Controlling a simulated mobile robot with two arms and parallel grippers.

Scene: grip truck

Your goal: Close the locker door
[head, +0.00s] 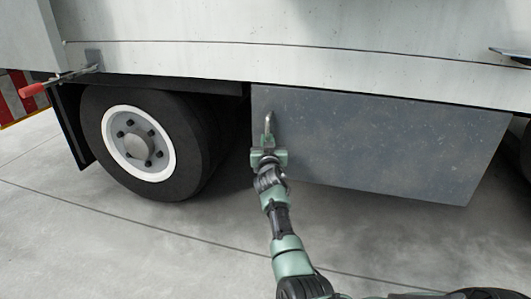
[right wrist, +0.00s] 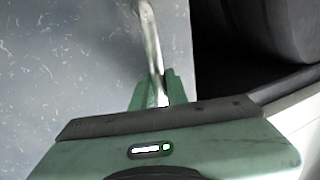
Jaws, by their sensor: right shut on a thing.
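The locker door (head: 390,140) is a grey-blue panel under the truck body, to the right of the wheel. It looks flush or nearly so; I cannot tell whether it is fully closed. A metal handle (head: 268,124) stands upright near its left edge. My right gripper (head: 266,153) is shut on the lower part of this handle. The right wrist view shows the handle (right wrist: 151,45) running up from between the green fingers (right wrist: 155,92), with the speckled door surface (right wrist: 70,60) to the left. My left gripper is not in view.
A black tyre with a white rim (head: 140,145) stands close to the left of the door. The pale truck body (head: 290,35) overhangs above. The concrete floor (head: 130,245) in front is clear.

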